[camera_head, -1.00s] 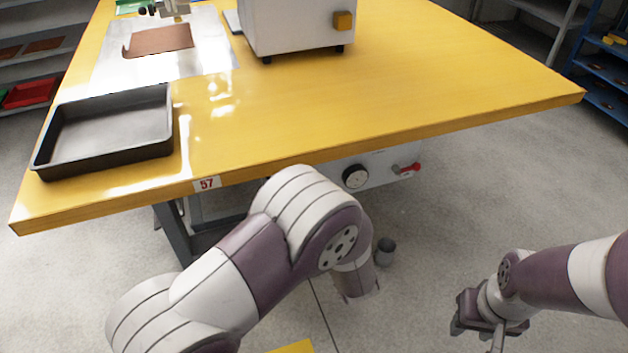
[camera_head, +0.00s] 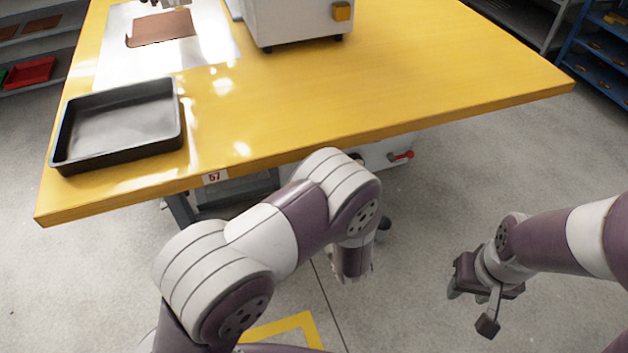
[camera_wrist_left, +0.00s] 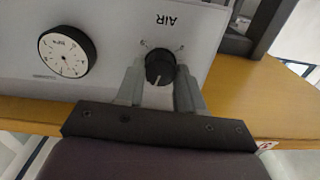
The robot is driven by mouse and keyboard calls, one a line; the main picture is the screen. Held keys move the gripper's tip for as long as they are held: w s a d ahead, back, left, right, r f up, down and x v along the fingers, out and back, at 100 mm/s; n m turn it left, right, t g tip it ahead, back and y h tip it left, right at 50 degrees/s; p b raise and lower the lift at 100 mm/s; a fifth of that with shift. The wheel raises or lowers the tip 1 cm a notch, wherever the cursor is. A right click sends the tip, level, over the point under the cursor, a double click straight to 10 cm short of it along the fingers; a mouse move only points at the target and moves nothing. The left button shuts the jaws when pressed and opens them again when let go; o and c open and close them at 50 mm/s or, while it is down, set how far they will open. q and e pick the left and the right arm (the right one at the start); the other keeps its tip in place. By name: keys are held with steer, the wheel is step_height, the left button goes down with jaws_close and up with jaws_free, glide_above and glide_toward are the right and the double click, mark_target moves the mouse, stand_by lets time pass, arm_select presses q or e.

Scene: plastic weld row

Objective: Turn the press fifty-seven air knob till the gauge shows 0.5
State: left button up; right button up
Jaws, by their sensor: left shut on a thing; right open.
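In the left wrist view, my left gripper (camera_wrist_left: 160,88) has its grey fingers on both sides of the black air knob (camera_wrist_left: 160,67), closed on it. The knob has a white pointer line and sits below the upside-down AIR label. The round white gauge (camera_wrist_left: 67,52) with a black rim is left of the knob; its needle is too small to read surely. In the head view my left arm hides the gauge, the knob and the left gripper. My right gripper (camera_head: 474,303) is open and empty over the floor, right of the table.
The yellow table (camera_head: 420,85) carries a black tray (camera_head: 120,158), a brown sheet and a white machine (camera_head: 293,25). A 57 label (camera_head: 214,176) is on its front edge. The white panel (camera_head: 377,154) with a red handle (camera_head: 401,155) hangs below. Open floor lies right.

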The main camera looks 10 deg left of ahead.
stand_by(0.3)
arm_select(q)
steer(key=o, duration=1)
steer(key=p+v, duration=0.3)
steer(key=v, duration=0.9)
steer(key=shift+s+d, duration=0.25)
steer(key=shift+s, duration=0.05)
